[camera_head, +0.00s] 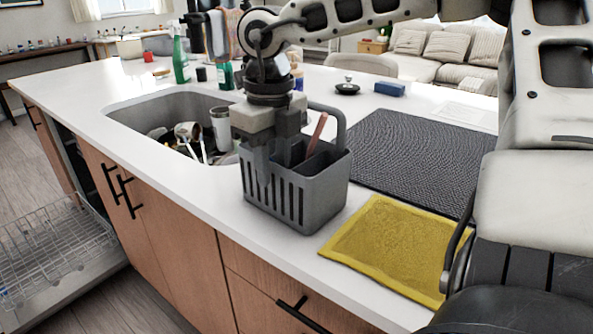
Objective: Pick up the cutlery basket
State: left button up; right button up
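The grey cutlery basket (322,192) stands upright on the white countertop near its front edge, to the right of the sink. It has slotted sides, a tall loop handle at its right, and a reddish-brown utensil handle (317,134) sticking up inside. My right gripper (272,165) points down at the basket's left end. One finger overlaps the outside of the left wall, and the other appears to be at or inside the rim. I cannot tell whether the fingers press on the wall. My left gripper is not in view.
The sink (150,108) at left holds dishes and a metal cup. A yellow cloth (385,245) lies right of the basket, and a dark ribbed mat (420,155) lies behind. Green bottles (181,60) stand beyond the sink. An open dishwasher rack (50,250) is at lower left.

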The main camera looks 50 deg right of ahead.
jog(key=shift+f, duration=1.6)
grip_shut()
jog(key=shift+r, duration=0.1)
jog(key=shift+r, duration=0.1)
